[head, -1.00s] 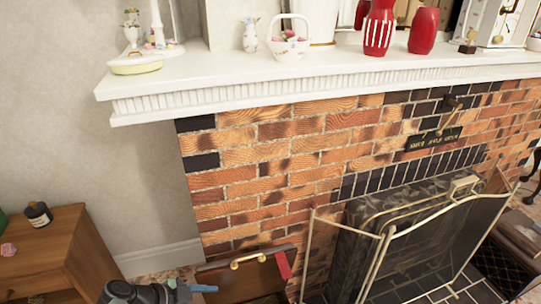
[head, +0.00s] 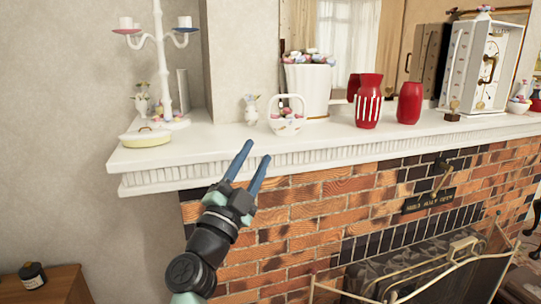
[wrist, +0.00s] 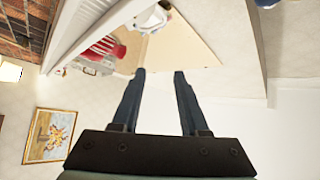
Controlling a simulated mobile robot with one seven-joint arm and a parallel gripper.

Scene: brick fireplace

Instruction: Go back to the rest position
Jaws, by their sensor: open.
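My gripper (head: 255,163) is raised in front of the white mantel shelf (head: 160,157), near its left part, in the head view. Its two blue fingers are apart and point up. Nothing is between them. In the wrist view my gripper (wrist: 159,72) shows two separated dark fingers with empty space between them. I cannot tell whether the fingertips touch the mantel's front edge.
On the mantel stand a white basket (head: 287,125), a red striped pitcher (head: 369,108), a red vase (head: 410,103), a white candelabra (head: 160,60) and a yellow-lidded dish (head: 146,138). A brass fire screen (head: 425,283) stands before the fireplace. A wooden cabinet (head: 58,285) is lower left.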

